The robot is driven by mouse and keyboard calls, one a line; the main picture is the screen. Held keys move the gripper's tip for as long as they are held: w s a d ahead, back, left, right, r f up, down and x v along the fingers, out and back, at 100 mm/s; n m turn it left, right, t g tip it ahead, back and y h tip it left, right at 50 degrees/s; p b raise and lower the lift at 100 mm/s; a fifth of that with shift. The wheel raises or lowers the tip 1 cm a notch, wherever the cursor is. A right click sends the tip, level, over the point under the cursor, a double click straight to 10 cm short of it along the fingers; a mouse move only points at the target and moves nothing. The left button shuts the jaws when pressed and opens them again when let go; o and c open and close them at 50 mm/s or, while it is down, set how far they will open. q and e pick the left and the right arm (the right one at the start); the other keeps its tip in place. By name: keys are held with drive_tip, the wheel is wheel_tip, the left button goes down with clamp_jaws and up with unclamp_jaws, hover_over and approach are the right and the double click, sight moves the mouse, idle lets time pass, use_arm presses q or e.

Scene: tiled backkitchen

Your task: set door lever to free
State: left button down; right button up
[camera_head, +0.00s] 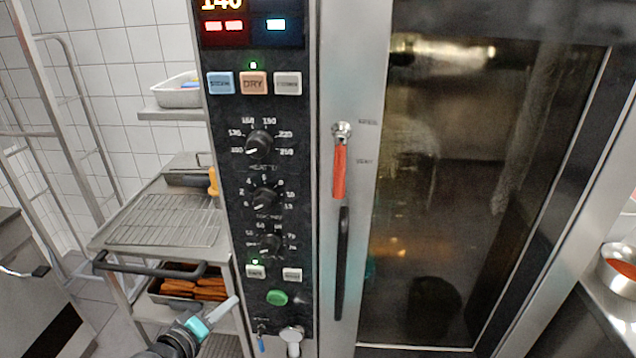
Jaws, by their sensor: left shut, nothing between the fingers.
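The oven door lever (339,172) is a red handle on a silver pivot (342,130), on the steel door frame. It hangs almost straight down from the pivot. Two small labels stand to its right, one level with the pivot and one lower, too small to read surely. A long black door handle (342,262) runs below it. My left gripper (228,308) is at the bottom left of the view, shut and empty, left of the control panel's lower end. It is below and left of the lever and apart from it. My right gripper is not in view.
The black control panel (240,222) with knobs and buttons stands left of the lever. The glass door (450,200) fills the right. At left are a wire rack (165,220) and a tray of sausage-like food (190,288). A pan (620,265) shows at far right.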

sight(340, 163)
use_arm(q)
drive_tip(key=d+r+n+t+h+p, duration=0.1)
drive_tip(key=d+r+h+p, duration=0.2)
drive_tip(key=r, duration=1)
drive_tip(key=d+r+n+t+h+p, duration=0.1)
drive_tip(key=d+r+h, duration=0.35)
drive_tip(key=r, duration=0.85)
drive_tip(key=w+d+y+p, duration=0.1)
drive_tip(key=w+d, duration=0.7)
drive_tip(key=d, duration=0.2)
drive_tip(key=shift+w+d+f, duration=0.3)
drive_tip(key=shift+d, duration=0.05)
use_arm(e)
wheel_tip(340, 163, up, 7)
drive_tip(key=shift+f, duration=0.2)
use_arm(q)
drive_tip(key=shift+n, duration=0.3)
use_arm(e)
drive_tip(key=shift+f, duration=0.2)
use_arm(q)
drive_tip(key=shift+d+f, duration=0.1)
drive_tip(key=shift+d, duration=0.15)
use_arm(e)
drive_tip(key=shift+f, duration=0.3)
